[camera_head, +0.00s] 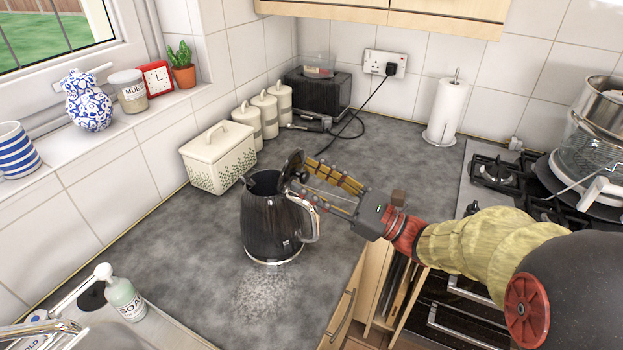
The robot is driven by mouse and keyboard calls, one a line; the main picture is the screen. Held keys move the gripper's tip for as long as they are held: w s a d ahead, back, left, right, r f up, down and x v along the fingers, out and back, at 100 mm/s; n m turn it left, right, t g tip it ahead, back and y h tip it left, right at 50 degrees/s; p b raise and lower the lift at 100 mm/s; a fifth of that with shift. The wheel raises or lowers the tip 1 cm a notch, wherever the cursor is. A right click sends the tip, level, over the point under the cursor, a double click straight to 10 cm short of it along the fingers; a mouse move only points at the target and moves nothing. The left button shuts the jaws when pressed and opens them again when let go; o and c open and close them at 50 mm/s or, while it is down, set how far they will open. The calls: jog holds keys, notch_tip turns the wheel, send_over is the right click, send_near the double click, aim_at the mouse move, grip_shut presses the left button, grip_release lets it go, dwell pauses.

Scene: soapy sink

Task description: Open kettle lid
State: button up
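The black kettle (272,222) stands upright on the grey worktop, with its handle (312,222) toward the right. Its lid (291,167) is raised and tilted up at the right side of the rim, and the dark opening of the kettle shows. My gripper (302,177) reaches in from the right above the handle, with its yellow fingers spread apart. The fingertips are close beside the lid. I cannot tell whether they touch it.
A cream bread bin (220,158) and white canisters (265,115) stand behind the kettle. A black toaster (318,92) and a paper towel roll (447,108) are farther back. The hob (490,175) is at right, a soap bottle (126,299) at front left.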

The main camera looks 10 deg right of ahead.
jog(key=v, duration=1.2)
jog(key=shift+c, duration=0.4)
